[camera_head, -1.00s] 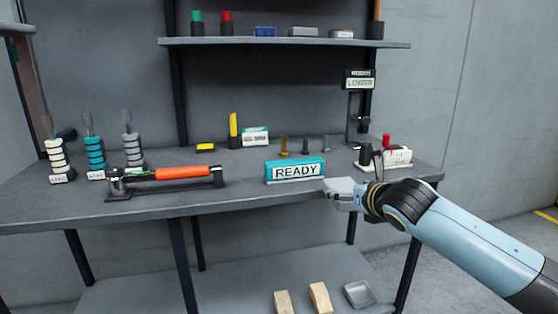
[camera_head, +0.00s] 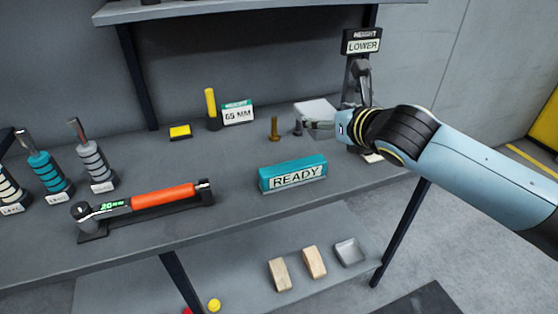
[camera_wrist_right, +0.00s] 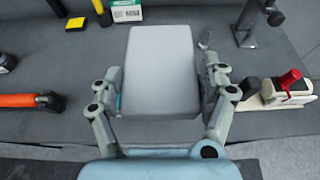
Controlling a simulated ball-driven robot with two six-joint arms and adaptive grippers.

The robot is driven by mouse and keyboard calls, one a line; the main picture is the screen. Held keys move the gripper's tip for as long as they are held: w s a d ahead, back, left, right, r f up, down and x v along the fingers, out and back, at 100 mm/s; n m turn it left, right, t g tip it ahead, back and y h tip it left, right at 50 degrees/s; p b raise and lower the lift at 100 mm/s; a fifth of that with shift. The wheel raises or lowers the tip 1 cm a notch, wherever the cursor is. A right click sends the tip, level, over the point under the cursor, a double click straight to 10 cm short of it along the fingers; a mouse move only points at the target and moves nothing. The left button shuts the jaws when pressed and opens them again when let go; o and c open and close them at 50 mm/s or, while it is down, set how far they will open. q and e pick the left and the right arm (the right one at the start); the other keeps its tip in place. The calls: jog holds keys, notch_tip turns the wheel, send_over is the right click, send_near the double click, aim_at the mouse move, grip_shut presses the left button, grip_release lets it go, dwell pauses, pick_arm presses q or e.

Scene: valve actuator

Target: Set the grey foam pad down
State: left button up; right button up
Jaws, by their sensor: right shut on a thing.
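The grey foam pad (camera_head: 316,110) is a pale, flat block. My right gripper (camera_head: 312,125) is shut on it, above the back part of the bench beside the height stand. In the right wrist view the pad (camera_wrist_right: 162,70) lies between the two fingers (camera_wrist_right: 160,85), one on each side, its long side pointing away from my wrist. I cannot tell from these views whether its underside touches the bench. My left gripper is not in view.
A teal READY block (camera_head: 292,174) stands in front of my right gripper. A brass post (camera_head: 274,128) is left of the pad, and the height stand with its LOWER sign (camera_head: 361,42) is right of it. An orange-handled torque wrench (camera_head: 150,200) lies at left. Bare bench (camera_head: 225,165) lies between.

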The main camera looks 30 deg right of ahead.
jog(key=shift+w+a+f+b, duration=0.15)
jog(key=shift+w+a+f, duration=0.3)
jog(key=shift+a+f, duration=1.1)
jog(key=shift+w+a+f+b, duration=0.15)
jog(key=shift+w+a+f, duration=0.3)
jog(key=shift+a+f, duration=1.1)
jog(key=shift+w+a+f+b, duration=0.15)
jog(key=shift+w+a+f, duration=0.3)
jog(key=shift+a+f, duration=1.1)
jog(key=shift+d+f, duration=0.1)
jog(key=shift+f, duration=0.1)
jog(key=shift+f, duration=0.4)
jog(key=o, duration=1)
jog(key=shift+o, duration=0.2)
